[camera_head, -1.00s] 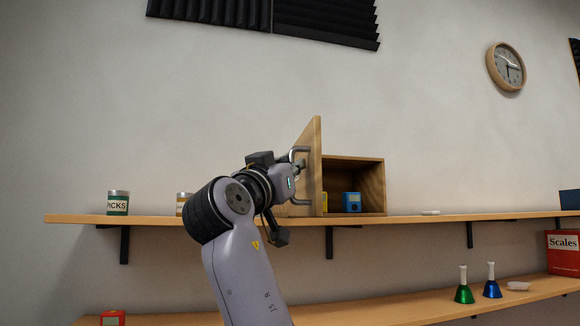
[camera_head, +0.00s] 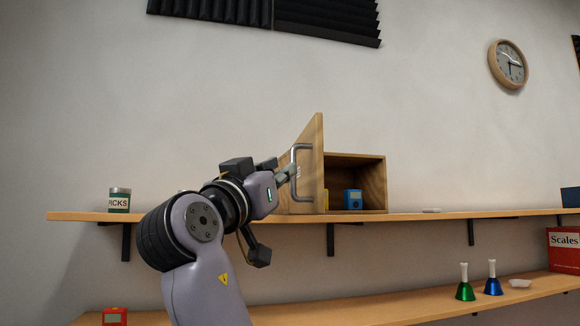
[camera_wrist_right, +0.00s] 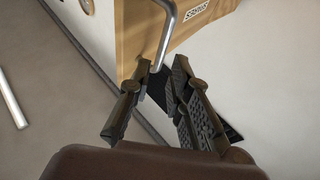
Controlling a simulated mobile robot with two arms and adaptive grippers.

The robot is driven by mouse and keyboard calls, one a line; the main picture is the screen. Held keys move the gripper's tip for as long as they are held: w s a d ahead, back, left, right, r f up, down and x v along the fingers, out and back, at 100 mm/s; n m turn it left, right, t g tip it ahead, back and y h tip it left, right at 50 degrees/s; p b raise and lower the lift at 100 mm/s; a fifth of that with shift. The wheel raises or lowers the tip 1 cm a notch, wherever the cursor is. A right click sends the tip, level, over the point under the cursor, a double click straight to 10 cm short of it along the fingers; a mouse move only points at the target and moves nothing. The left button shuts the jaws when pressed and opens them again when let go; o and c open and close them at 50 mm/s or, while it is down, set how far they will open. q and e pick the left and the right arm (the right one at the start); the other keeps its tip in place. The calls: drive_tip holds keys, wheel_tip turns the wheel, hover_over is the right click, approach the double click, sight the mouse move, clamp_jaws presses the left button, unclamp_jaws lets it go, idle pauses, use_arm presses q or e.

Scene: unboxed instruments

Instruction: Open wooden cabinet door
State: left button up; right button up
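The wooden cabinet (camera_head: 372,180) sits on the upper shelf. Its door (camera_head: 315,160) stands swung open toward me, with the interior showing to its right. A grey metal bar handle (camera_head: 303,172) is on the door's left-facing side; the handle (camera_wrist_right: 166,35) and the door (camera_wrist_right: 140,30) also show in the right wrist view. My right gripper (camera_head: 285,174) is just left of the handle. In the right wrist view its fingers (camera_wrist_right: 160,68) are apart, with the handle's near end close to the tips; I cannot tell whether they touch. My left gripper is out of view.
A blue box (camera_head: 352,199) stands inside the cabinet, with a yellow item partly hidden beside it. A PICKS can (camera_head: 119,200) is on the upper shelf (camera_head: 450,216). Bells (camera_head: 465,285) and a red Scales box (camera_head: 563,250) stand on the lower shelf.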

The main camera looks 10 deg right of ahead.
drive_tip(key=v, duration=0.5)
drive_tip(key=shift+s+f, duration=0.1)
drive_tip(key=shift+s, duration=0.05)
drive_tip(key=shift+a, duration=0.1)
